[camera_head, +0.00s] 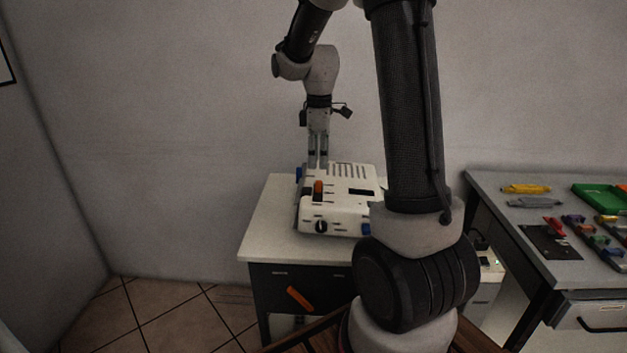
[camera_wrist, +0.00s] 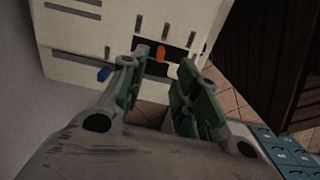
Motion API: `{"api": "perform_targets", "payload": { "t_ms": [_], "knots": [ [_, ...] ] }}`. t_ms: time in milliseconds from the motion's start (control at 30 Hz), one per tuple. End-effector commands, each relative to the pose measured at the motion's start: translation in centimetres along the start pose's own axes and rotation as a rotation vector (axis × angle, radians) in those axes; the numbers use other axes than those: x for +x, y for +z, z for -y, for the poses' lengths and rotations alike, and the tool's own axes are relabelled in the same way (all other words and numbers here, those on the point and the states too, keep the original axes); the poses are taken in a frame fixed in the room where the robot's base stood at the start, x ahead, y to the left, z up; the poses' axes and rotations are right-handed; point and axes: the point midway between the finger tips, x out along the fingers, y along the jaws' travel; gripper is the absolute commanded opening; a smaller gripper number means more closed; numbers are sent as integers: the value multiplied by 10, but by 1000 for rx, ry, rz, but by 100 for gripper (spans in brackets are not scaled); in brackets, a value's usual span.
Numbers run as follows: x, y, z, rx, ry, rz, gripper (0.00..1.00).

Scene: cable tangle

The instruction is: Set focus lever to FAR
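A white box-shaped device (camera_head: 345,205) sits on a small cabinet. An orange lever (camera_head: 318,187) stands on its top left part, a blue piece (camera_head: 298,174) sticks out at its left side, and a black knob (camera_head: 321,227) is on its front. I cannot read any label, so which part is the focus lever is unclear. My gripper (camera_head: 317,160) points down at the device's back left edge. In the wrist view my gripper (camera_wrist: 163,62) is open and empty, with the orange lever (camera_wrist: 160,54) showing beyond the gap between its fingertips and the blue piece (camera_wrist: 103,75) left of them.
The cabinet top (camera_head: 272,220) is bare left of the device. A grey table (camera_head: 570,272) at the right holds a green tray (camera_head: 590,195), a dark mat (camera_head: 550,242) and several small coloured parts. My own arm hides the device's right side.

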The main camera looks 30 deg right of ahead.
Motion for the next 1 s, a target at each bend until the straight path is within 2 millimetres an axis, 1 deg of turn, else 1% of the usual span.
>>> {"api": "perform_targets", "payload": {
  "t_ms": [67,167,400,500,667,900,967,1000],
  "knots": [
    [4,0,0,-17,-2,1,31],
    [14,0,0,-23,-3,1,31],
    [55,1,1,-21,-5,2,31],
    [68,0,1,-21,-3,2,31],
    [77,0,0,-21,-1,1,31],
    [78,0,0,-20,0,0,31],
    [78,0,0,-20,0,0,20],
    [78,0,0,-20,0,0,13]
  ]
}}
